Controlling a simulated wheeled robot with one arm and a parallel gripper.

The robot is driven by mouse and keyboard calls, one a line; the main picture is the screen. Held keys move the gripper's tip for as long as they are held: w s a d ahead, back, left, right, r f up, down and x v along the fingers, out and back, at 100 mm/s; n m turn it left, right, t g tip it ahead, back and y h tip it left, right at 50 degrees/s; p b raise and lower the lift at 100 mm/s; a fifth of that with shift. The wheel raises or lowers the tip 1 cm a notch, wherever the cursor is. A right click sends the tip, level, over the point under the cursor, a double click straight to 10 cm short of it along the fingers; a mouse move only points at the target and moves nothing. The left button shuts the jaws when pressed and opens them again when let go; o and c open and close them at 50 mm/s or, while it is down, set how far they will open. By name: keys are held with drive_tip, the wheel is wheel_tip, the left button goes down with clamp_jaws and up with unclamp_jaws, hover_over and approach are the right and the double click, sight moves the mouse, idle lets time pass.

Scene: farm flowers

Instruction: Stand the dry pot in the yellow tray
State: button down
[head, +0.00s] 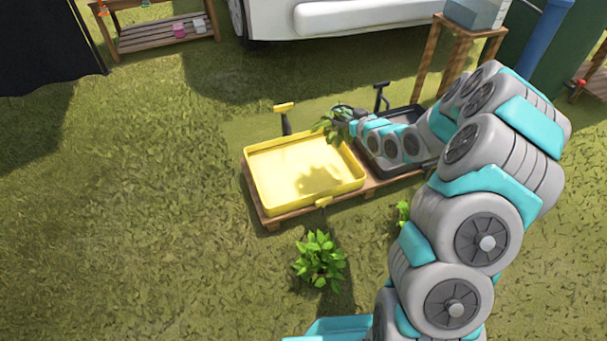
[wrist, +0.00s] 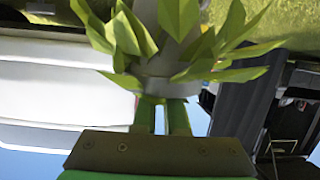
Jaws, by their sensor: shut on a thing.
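The yellow tray (head: 258,190) lies on a low wooden pallet, empty, with a dark shadow across its floor. My gripper (head: 351,127) is above the tray's far right corner, near the gap to the black tray. It is shut on a grey pot with a leafy green plant (head: 335,122). In the wrist view, the green fingers of my gripper (wrist: 163,115) close on the grey pot (wrist: 165,72), with pointed leaves around its rim. The pot's soil and whether it is dry cannot be seen.
A black tray (head: 372,165) sits on the same pallet to the right, partly hidden by my arm. A leafy plant (head: 320,262) stands on the grass in front, another (head: 403,211) to its right. Grass at left is clear.

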drive_tip(key=shift+n+g+y, duration=0.3)
drive_tip(key=shift+n+y, duration=0.1)
drive_tip(key=shift+y, duration=0.3)
drive_tip(key=shift+a+f+b, duration=0.3)
drive_tip(key=shift+a+f, duration=0.05)
drive_tip(key=shift+f, duration=2.9)
drive_tip(key=shift+a+f+b, duration=0.3)
drive_tip(key=shift+a+f, duration=0.05)
drive_tip(key=shift+f, duration=2.9)
drive_tip(key=shift+a+f+b, duration=0.3)
drive_tip(key=shift+a+f, duration=0.05)
drive_tip(key=shift+f, duration=2.9)
drive_tip(key=shift+f, duration=0.1)
drive_tip(key=c, duration=1)
unclamp_jaws()
drive_tip(key=shift+f, duration=0.1)
